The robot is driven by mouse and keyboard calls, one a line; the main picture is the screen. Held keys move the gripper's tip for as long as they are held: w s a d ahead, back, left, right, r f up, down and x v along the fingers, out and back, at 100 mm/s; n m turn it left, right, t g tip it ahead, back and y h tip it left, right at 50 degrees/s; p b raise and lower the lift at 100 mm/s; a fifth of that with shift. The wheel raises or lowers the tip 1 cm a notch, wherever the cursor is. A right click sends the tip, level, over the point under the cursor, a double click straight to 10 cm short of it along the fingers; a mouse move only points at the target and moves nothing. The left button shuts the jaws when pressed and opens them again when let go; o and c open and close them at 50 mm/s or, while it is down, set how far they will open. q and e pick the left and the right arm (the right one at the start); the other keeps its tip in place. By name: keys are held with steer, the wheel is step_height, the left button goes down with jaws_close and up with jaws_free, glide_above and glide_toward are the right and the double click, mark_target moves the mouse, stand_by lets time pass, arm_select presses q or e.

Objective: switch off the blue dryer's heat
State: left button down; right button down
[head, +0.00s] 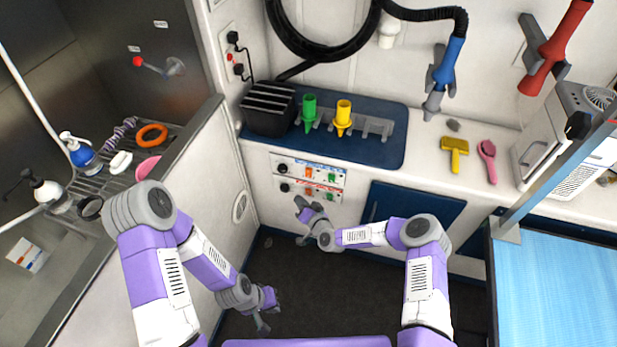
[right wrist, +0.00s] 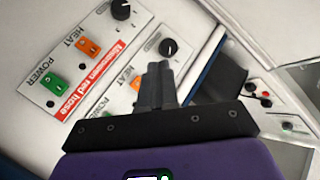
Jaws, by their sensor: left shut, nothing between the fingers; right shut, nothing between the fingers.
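Two switch panels sit one above the other on the cabinet front. The upper panel (head: 296,170) has a blue label; the lower panel (head: 296,189) has a red one. Each has a black knob, an orange HEAT switch and a green POWER switch. In the right wrist view the red-labelled panel (right wrist: 75,55) is upper left. The other panel's orange HEAT switch (right wrist: 137,82) shows just left of my right gripper (right wrist: 160,72), its label hidden. My right gripper (head: 306,205) is shut and empty before the panels. My left gripper (head: 268,312) is shut, low over the floor.
The blue dryer (head: 447,65) hangs on the wall on a black hose, with a red dryer (head: 551,50) right of it. Green (head: 309,110) and yellow (head: 343,114) nozzles stand in a rack on the counter. A partition (head: 190,165) is on the left, a blue table (head: 560,290) on the right.

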mark_target(309, 173)
steer(key=w+d+f+b, duration=0.1)
steer(key=w+d+b, duration=0.1)
steer(key=w+b, duration=0.6)
steer(key=shift+d+f, duration=0.25)
steer(key=shift+d, duration=0.05)
steer(key=shift+w, duration=0.1)
stand_by(2.1)
steer(key=shift+w+d+b, duration=0.15)
steer(key=shift+w+b, duration=0.25)
steer(key=shift+b, duration=0.5)
